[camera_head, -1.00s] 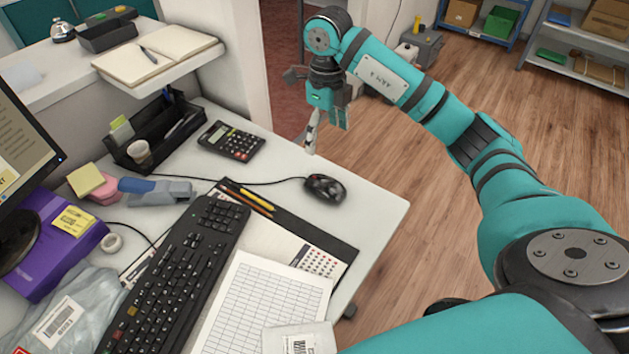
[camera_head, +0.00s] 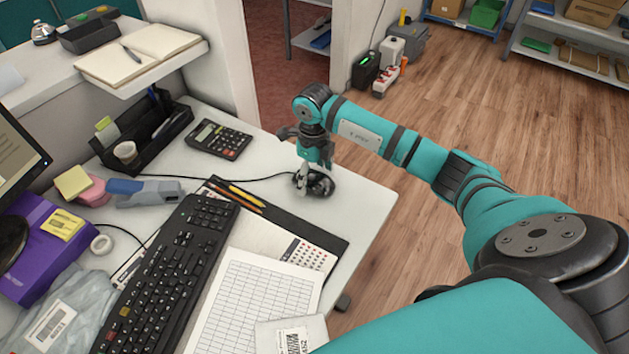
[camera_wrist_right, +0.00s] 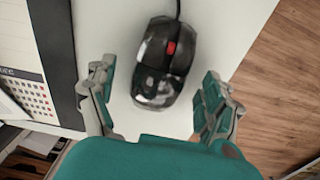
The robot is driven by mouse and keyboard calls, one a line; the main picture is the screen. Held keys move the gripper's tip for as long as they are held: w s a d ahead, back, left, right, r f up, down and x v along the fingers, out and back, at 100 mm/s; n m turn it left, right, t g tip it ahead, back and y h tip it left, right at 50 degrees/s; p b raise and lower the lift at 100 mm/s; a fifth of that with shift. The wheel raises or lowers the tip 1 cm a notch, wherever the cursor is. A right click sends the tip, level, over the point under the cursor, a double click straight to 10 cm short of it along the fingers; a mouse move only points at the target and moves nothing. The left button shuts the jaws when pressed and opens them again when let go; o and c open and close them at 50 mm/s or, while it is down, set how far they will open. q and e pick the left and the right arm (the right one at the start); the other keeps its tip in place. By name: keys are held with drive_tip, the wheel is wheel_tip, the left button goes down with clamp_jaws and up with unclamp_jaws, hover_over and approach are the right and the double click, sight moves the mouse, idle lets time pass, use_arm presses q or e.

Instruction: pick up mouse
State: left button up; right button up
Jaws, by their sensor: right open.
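A black computer mouse (camera_head: 315,183) with a red wheel lies on the white counter near its right edge. In the right wrist view the mouse (camera_wrist_right: 163,62) sits ahead of and between the two fingers, with its cable running away at the top. My right gripper (camera_head: 308,180) is above the mouse and partly hides it in the head view. In the right wrist view its fingers (camera_wrist_right: 158,104) are spread wide, one on each side, with nothing between them touching. My left gripper is not in view.
The keyboard (camera_head: 172,270), a dark desk pad (camera_head: 323,240) with a calendar, and paper lie left of the mouse. A calculator (camera_head: 221,139) and a black organizer (camera_head: 140,150) stand farther back. The counter (camera_head: 372,205) is bare around the mouse; its right edge is close.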

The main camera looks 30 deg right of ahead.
drive_tip(key=shift+f, duration=0.6)
drive_tip(key=c, duration=1.3)
drive_tip(key=shift+r, duration=0.15)
